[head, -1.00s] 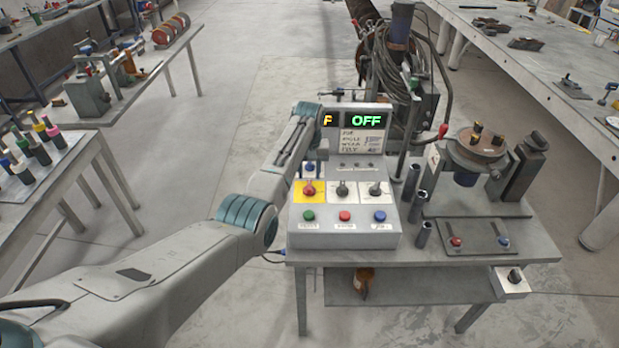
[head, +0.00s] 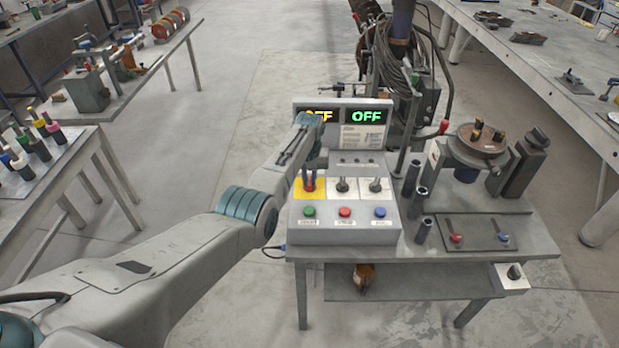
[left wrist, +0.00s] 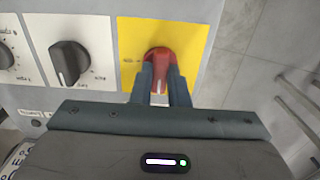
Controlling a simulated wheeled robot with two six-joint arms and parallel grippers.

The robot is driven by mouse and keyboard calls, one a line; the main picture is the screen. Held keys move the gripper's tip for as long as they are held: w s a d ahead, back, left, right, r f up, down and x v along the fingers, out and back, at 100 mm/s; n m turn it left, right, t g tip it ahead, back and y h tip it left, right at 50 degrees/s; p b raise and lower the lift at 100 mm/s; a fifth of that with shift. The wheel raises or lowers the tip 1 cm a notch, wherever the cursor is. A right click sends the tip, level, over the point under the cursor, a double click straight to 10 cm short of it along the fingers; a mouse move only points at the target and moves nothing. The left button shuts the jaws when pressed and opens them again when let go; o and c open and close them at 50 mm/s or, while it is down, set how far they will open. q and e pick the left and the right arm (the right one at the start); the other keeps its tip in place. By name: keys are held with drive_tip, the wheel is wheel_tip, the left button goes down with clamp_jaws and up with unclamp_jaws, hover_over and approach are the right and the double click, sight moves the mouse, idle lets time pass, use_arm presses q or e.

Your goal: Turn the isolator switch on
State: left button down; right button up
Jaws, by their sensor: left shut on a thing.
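The isolator switch is a red rotary knob (head: 310,182) on a yellow plate (head: 299,193) at the left of the control box. In the left wrist view the red knob (left wrist: 161,59) stands out from the yellow plate (left wrist: 196,41). My left gripper (head: 309,178) reaches down over the box, and its two dark fingers (left wrist: 160,78) are shut on the knob's sides. The display above reads OFF in green at right. A yellow word at left is partly hidden by my arm. My right gripper is not in view.
Two black knobs on white plates (head: 343,187) (head: 375,188) sit right of the yellow one. Green (head: 309,211), red (head: 345,212) and blue (head: 380,212) buttons line the box's front. Upright dark tubes (head: 423,231) stand right of the box. Open floor lies left of the bench.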

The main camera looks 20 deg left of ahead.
use_arm(q)
drive_tip(key=shift+m, duration=0.3)
drive_tip(key=shift+m+p, duration=0.3)
drive_tip(key=shift+m, duration=0.6)
drive_tip(key=m+p, duration=0.1)
drive_tip(key=m, duration=1)
drive_tip(key=shift+m, duration=0.3)
drive_tip(key=m, duration=0.3)
drive_tip(key=shift+m, duration=0.3)
drive_tip(key=shift+p, duration=0.3)
drive_tip(key=shift+m, duration=0.3)
drive_tip(key=c, duration=1.4)
unclamp_jaws()
